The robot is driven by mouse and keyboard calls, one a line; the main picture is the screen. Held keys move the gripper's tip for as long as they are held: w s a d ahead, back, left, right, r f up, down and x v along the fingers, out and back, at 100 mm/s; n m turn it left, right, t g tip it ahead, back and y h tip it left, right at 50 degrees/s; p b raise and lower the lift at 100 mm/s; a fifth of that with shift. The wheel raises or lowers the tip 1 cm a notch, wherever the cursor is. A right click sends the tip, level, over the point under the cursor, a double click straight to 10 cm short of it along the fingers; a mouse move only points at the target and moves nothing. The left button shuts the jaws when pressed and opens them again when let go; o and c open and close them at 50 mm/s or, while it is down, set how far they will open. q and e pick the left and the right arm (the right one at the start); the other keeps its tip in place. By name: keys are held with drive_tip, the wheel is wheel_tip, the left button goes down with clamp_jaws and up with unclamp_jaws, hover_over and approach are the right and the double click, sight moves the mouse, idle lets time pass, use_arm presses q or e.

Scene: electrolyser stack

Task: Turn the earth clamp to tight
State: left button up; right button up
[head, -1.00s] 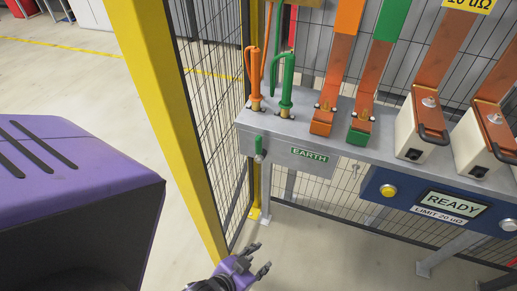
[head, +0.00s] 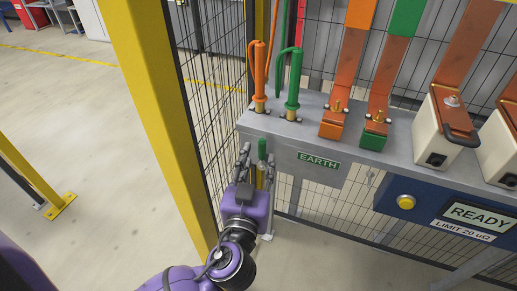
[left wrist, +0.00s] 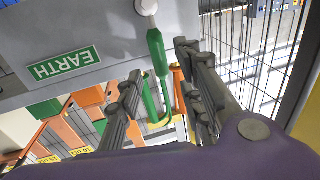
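The earth clamp handle (head: 262,149) is a small green lever on the grey bench front, left of the green EARTH label (head: 318,160). It points roughly straight up. In the left wrist view the green lever (left wrist: 157,52) runs from a pale round bolt (left wrist: 147,7). My left gripper (head: 258,162) is in front of the lever, fingers open on either side of it. In the left wrist view my left gripper (left wrist: 160,65) shows a gap between each finger and the lever. My right gripper is not in view.
Orange (head: 259,75) and green (head: 293,85) cable plugs stand on the bench above. Yellow posts and mesh fencing (head: 205,110) are close on the left. A blue READY panel (head: 405,201) is at right.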

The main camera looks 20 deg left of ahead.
sight(262, 149)
use_arm(q)
drive_tip(key=w, duration=0.4)
drive_tip(key=shift+w+a+p, duration=0.15)
drive_tip(key=shift+a+p, duration=0.2)
drive_tip(key=shift+p, duration=0.05)
clamp_jaws()
